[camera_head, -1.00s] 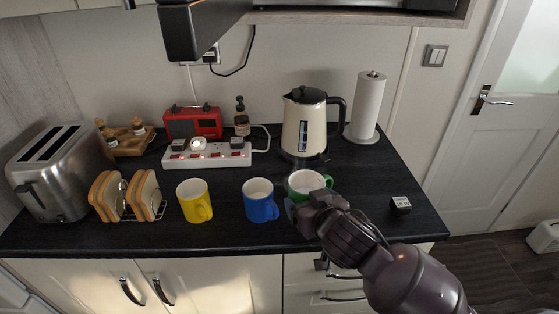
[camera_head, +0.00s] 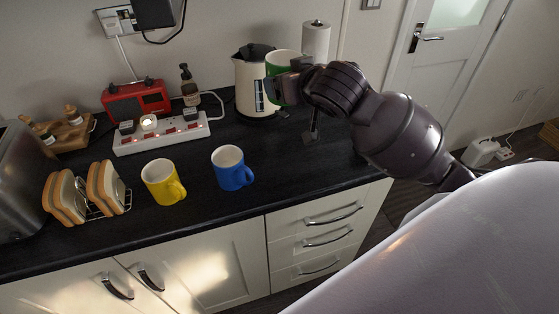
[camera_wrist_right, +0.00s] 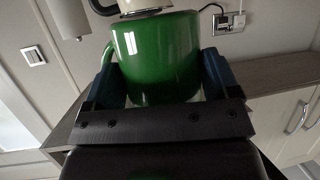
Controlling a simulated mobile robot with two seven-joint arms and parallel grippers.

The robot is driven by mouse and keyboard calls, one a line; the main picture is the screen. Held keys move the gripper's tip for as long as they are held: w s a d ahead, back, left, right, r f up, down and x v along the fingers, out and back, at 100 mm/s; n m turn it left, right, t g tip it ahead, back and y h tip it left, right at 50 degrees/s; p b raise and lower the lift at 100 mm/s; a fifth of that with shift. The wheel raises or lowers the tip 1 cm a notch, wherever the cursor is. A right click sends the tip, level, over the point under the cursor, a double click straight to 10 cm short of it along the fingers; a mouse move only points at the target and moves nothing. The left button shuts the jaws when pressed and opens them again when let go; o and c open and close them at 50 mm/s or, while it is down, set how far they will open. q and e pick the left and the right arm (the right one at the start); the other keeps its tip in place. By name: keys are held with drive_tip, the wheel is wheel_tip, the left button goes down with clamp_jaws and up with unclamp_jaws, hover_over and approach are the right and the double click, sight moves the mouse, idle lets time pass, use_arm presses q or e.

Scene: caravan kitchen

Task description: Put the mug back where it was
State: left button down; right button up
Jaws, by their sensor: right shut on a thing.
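My right gripper (camera_head: 290,87) is shut on the green mug (camera_head: 281,62) and holds it up off the counter, in front of the kettle's right side in the head view. The mug looks close to upright, with part of its white inside showing. In the right wrist view the green mug (camera_wrist_right: 156,60) sits between the two blue fingers, with its handle out to the left. A yellow mug (camera_head: 160,180) and a blue mug (camera_head: 230,170) stand upright on the dark counter (camera_head: 215,215). My left gripper is not in view.
The cream kettle (camera_head: 250,82) stands behind the held mug, with a paper roll (camera_head: 316,40) to its right. A white power strip (camera_head: 160,137), red radio (camera_head: 137,98), toast rack (camera_head: 92,205) and toaster (camera_head: 15,185) are to the left. The counter right of the blue mug is clear.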

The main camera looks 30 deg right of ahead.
wheel_tip(320, 180, down, 20)
drive_tip(key=shift+d+r+b, duration=0.1)
drive_tip(key=shift+d+b, duration=0.05)
drive_tip(key=shift+b, duration=1.1)
drive_tip(key=shift+f, duration=0.55)
drive_tip(key=o, duration=1.2)
drive_tip(key=shift+s, duration=0.1)
